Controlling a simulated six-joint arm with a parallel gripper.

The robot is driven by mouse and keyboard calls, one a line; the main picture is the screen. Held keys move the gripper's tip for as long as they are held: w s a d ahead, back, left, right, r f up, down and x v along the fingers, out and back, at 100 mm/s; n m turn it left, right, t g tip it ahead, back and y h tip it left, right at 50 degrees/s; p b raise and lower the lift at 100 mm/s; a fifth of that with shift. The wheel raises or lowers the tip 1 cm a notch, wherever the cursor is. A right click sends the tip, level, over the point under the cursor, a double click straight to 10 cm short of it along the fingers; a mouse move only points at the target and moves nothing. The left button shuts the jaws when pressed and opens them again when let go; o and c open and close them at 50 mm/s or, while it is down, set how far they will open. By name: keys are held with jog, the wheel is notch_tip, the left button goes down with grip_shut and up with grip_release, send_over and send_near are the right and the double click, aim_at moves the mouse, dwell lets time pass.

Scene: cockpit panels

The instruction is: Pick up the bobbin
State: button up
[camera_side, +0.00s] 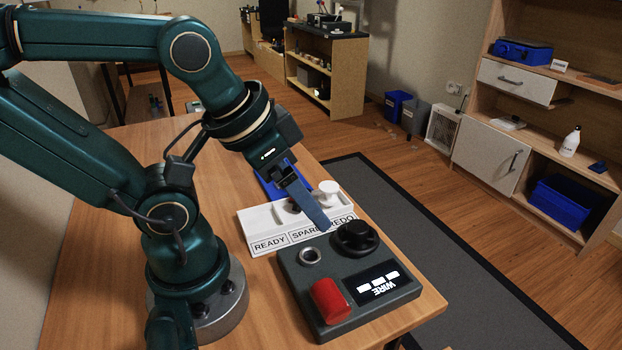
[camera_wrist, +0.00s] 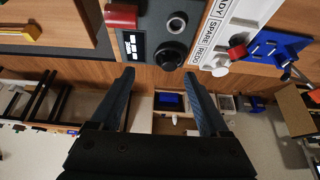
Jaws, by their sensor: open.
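A white spool-shaped bobbin (camera_side: 328,190) stands upright at the REDO end of a white tray (camera_side: 262,222) labelled READY, SPARE and REDO. In the wrist view a white round top, likely the bobbin (camera_wrist: 220,68), shows by the REDO label, right of my fingers. A second small piece in the tray is partly hidden behind my finger in the side view; a red piece (camera_wrist: 237,51) shows there in the wrist view. My gripper (camera_wrist: 159,75) is open and empty. In the side view my gripper (camera_side: 316,215) hangs above the tray's front edge, left of the bobbin.
A blue tray (camera_side: 270,186) lies behind. The wooden table (camera_side: 90,250) is clear at left.

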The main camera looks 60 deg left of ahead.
jog(key=w+a+f+m+g+y, duration=0.1)
jog(key=w+a+f+g+y, duration=0.1)
jog(key=a+f+y, duration=0.1)
jog(key=w+a+f+m+g+y, duration=0.2)
jog(key=w+a+f+g+y, duration=0.1)
jog(key=a+y, duration=0.1)
jog(key=w+a+f+m+g+y, duration=0.1)
jog(key=w+a+f+g+y, duration=0.2)
jog(key=a+y, duration=0.1)
jog(key=shift+w+f+m+y, duration=0.2)
jog(key=shift+f+m+y, duration=0.05)
jog(key=shift+m+y, duration=0.05)
jog(key=shift+s+f, duration=0.15)
jog(key=shift+f, duration=0.15)
jog(key=shift+s+a+f, duration=0.1)
jog(key=shift+f, duration=0.15)
jog(key=shift+x, duration=2.25)
